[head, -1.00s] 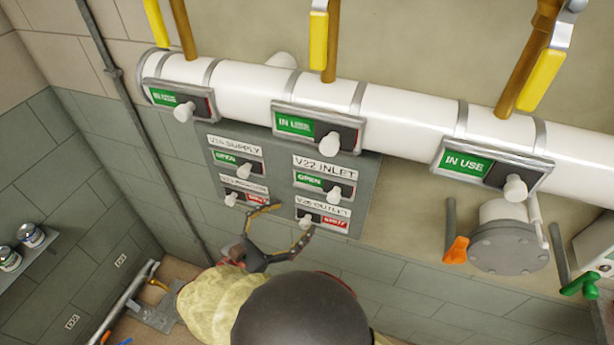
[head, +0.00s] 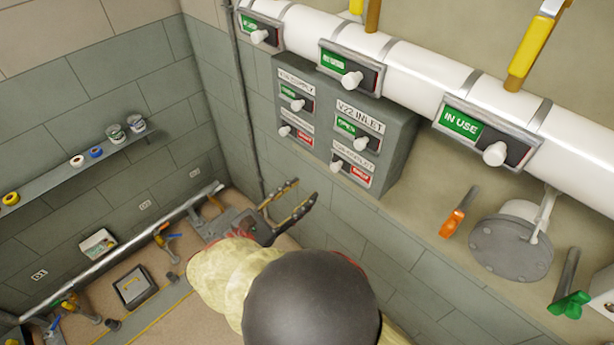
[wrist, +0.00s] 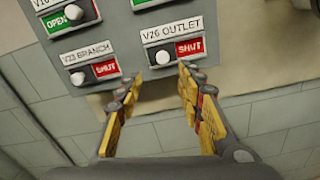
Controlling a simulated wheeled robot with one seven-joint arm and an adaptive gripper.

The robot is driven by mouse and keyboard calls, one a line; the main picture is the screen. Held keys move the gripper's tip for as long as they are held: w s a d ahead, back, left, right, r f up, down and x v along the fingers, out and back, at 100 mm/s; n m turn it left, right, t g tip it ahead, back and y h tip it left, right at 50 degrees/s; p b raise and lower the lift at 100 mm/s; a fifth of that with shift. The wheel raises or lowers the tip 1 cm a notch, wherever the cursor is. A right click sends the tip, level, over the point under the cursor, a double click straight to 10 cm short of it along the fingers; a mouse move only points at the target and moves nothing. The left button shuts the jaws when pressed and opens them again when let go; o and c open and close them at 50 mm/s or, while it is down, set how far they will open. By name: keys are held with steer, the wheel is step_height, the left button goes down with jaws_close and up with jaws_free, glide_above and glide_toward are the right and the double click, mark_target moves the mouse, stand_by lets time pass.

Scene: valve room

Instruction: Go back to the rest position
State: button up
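My gripper (head: 292,207) is open and empty in the head view, below and in front of the grey valve panel (head: 395,150). In the wrist view its two yellow-and-black fingers (wrist: 152,92) are spread apart, with nothing between them. They point up toward the panel's lower edge, beneath the V26 OUTLET slider (wrist: 173,52) and the V23 BRANCH slider (wrist: 90,73). Both of these show red SHUT. In the head view, the V22 INLET slider (head: 357,133) and the upper left supply slider (head: 295,98) show green OPEN. The gripper looks clear of the panel.
A white pipe (head: 415,70) with several green IN USE sliders runs above the panel. A round grey flange (head: 512,248) and orange (head: 453,223) and green (head: 571,305) handles are at right. A shelf (head: 70,178) holds tape rolls and cans at left. Floor-level pipework (head: 130,245) runs along the left wall.

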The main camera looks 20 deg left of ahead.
steer(key=shift+r, duration=0.1)
steer(key=s+d+f+m+g, duration=0.35)
steer(key=d+f+g, duration=0.2)
steer(key=f, duration=0.35)
steer(key=s+d+r+m+g, duration=0.1)
steer(key=s+d+m+g, duration=0.25)
steer(key=d, duration=0.25)
steer(key=s+d+m+g, duration=0.2)
steer(key=d+m+g, duration=0.15)
steer(key=d, duration=0.25)
steer(key=s+d+r+m+y, duration=0.1)
steer(key=d+r+m+y, duration=0.2)
steer(key=d+r+m, duration=0.5)
steer(key=s+d+r+m+t+y, duration=0.1)
steer(key=s+d+r+m+y, duration=0.1)
steer(key=d+r+m, duration=0.7)
steer(key=d+m+y, duration=0.1)
steer(key=d, duration=0.3)
steer(key=shift+s+d+r+m+y, duration=0.25)
steer(key=shift+s+d+m+y, duration=0.05)
steer(key=shift+d+m+y, duration=0.1)
steer(key=shift+t, duration=0.25)
